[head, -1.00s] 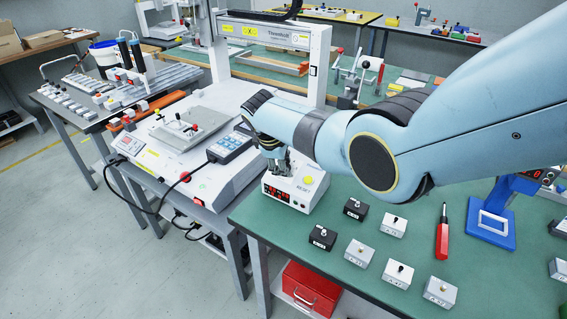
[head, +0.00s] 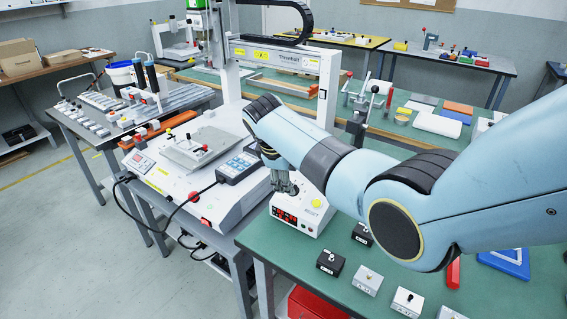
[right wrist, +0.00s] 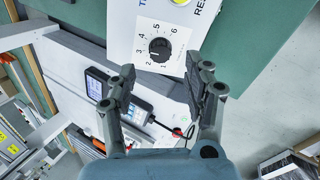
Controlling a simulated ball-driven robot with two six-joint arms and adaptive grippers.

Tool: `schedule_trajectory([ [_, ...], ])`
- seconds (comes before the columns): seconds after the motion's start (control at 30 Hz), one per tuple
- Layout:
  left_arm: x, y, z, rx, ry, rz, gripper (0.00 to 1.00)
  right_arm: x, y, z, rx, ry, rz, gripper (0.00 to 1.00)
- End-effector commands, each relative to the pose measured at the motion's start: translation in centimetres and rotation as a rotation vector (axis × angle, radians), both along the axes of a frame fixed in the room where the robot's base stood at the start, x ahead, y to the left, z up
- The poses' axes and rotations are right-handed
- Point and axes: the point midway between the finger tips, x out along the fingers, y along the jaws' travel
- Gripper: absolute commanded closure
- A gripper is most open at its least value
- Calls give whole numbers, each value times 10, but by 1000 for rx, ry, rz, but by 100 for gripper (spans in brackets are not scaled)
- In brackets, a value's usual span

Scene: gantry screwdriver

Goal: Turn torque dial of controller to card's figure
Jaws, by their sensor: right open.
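The white controller (head: 312,212) stands on the green bench with a red lit display on its front and a RESET label on top. No figure card is readable. My left gripper is out of view.
Small switch boxes, such as a black one (head: 330,262), stand on the bench at front right. A red box (head: 310,305) is below.

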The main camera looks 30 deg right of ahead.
Motion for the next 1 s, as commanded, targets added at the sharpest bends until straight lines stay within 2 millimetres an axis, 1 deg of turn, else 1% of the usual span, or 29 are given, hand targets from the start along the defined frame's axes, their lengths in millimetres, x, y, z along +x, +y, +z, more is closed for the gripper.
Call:
schedule_trajectory([
  [0.1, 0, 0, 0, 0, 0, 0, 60, -4, 10, 25, 0, -3, 1, 49],
  [0.2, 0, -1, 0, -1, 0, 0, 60, -8, 17, 41, 1, -2, 0, 49],
  [0.37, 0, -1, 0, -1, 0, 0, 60, -12, 22, 57, -1, -1, 0, 49],
  [0.5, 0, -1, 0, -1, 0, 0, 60, -13, 24, 61, 0, 2, -1, 49],
  [1.0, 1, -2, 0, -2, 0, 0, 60, -13, 24, 61, 0, 2, -1, 49],
])
